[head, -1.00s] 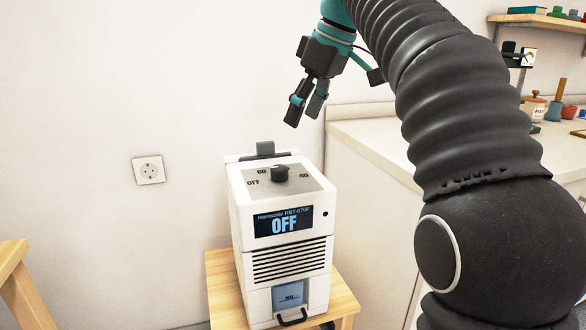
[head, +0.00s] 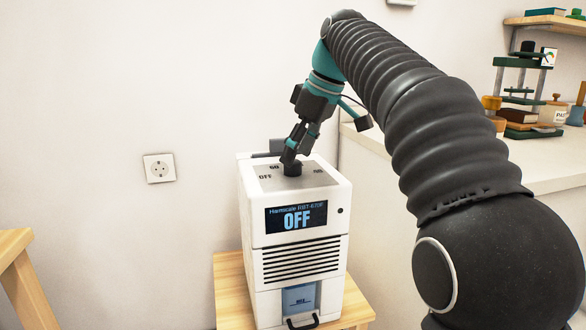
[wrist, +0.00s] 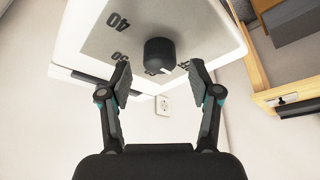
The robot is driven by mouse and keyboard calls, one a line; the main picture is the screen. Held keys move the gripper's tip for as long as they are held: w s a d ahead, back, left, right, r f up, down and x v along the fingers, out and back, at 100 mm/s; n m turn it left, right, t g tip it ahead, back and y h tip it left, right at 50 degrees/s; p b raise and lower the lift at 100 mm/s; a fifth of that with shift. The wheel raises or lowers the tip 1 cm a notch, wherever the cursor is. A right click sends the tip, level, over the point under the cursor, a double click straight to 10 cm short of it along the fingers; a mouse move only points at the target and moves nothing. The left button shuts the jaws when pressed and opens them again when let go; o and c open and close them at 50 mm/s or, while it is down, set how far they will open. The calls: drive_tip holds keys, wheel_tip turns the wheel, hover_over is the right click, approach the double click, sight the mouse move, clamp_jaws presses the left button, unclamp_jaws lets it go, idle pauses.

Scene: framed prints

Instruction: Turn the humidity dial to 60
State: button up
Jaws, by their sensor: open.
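A white humidifier (head: 294,240) stands on a wooden stool, and its front display (head: 297,217) reads OFF. Its black round dial (head: 292,168) sits on the grey top plate, with OFF and number marks around it. In the wrist view the dial (wrist: 159,55) shows a white pointer mark on its edge, near a partly hidden mark; 40 is readable at upper left. My gripper (head: 289,158) is just above the dial, reaching down from the upper right. In the wrist view my gripper's (wrist: 158,78) fingers are spread, one to each side of the dial and apart from it.
The wooden stool (head: 228,278) holds the humidifier. A white counter (head: 540,168) lies at right, with books, jars and a green press-like stand (head: 520,85). A wall socket (head: 159,168) is at left. The wall side left of the humidifier is clear.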

drive_tip(key=shift+x, duration=1.2)
drive_tip(key=shift+a, duration=0.1)
drive_tip(key=c, duration=1.1)
drive_tip(key=m+p, duration=0.1)
drive_tip(key=m, duration=0.2)
drive_tip(key=m+t+h+p, duration=0.1)
drive_tip(key=m+p, duration=0.1)
drive_tip(key=shift+s+r+m+t, duration=0.1)
drive_tip(key=shift+s+m+t, duration=0.1)
drive_tip(key=shift+m+t, duration=0.15)
drive_tip(key=m+h+p, duration=0.1)
drive_tip(key=m, duration=0.1)
drive_tip(key=m+p, duration=0.1)
drive_tip(key=m, duration=0.1)
drive_tip(key=shift+a+t+h, duration=0.15)
drive_tip(key=shift+t+h, duration=0.1)
drive_tip(key=shift+h, duration=0.15)
drive_tip(key=shift+m+h+p, duration=0.4)
drive_tip(key=shift+m+p, duration=0.25)
drive_tip(key=shift+m, duration=0.3)
